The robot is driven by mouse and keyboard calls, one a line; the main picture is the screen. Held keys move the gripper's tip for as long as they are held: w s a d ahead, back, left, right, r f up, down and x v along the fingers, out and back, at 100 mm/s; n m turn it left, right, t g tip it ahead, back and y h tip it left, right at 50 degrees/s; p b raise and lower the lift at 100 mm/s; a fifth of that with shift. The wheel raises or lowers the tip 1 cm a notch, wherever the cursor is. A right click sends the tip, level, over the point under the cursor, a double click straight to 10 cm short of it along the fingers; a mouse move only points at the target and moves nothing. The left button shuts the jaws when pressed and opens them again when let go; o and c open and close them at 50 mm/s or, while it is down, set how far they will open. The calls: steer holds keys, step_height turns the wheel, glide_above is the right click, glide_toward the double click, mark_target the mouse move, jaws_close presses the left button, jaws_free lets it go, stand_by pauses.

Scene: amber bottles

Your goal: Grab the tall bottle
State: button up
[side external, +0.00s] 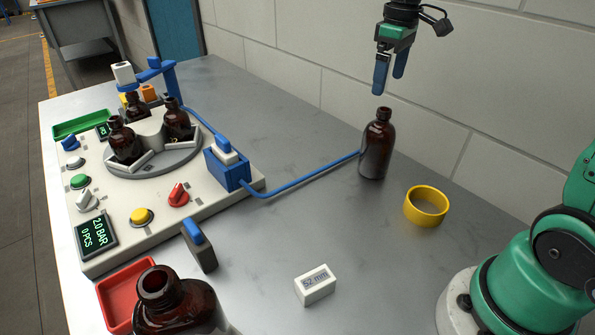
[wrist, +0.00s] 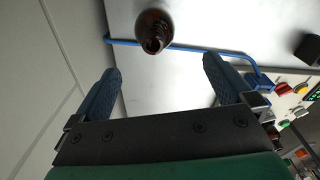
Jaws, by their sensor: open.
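A brown amber bottle (side external: 377,146) stands upright on the grey table, towards the wall, at the end of a blue tube. My gripper (side external: 389,84) is open and empty, with its blue fingers pointing down just above this bottle's mouth in the side view. In the wrist view the gripper (wrist: 162,80) shows both fingers wide apart, and the bottle (wrist: 153,29) lies beyond the fingertips, between their lines. A large amber bottle (side external: 178,308) at the front is cut off by the picture edge. Smaller amber bottles (side external: 124,139) stand on the round turntable.
A yellow ring (side external: 426,206) lies right of the bottle. The blue tube (side external: 300,180) runs from the machine (side external: 110,245) to the bottle. The wall (side external: 480,90) is close behind.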

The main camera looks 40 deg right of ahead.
glide_above(381, 126)
steer(key=d, duration=0.1)
steer(key=f, duration=0.4)
steer(key=shift+w+d+f, duration=0.15)
steer(key=shift+w+f, duration=0.1)
steer(key=shift+w, duration=0.1)
steer(key=shift+f, duration=3.25)
steer(key=shift+c, duration=0.2)
jaws_close()
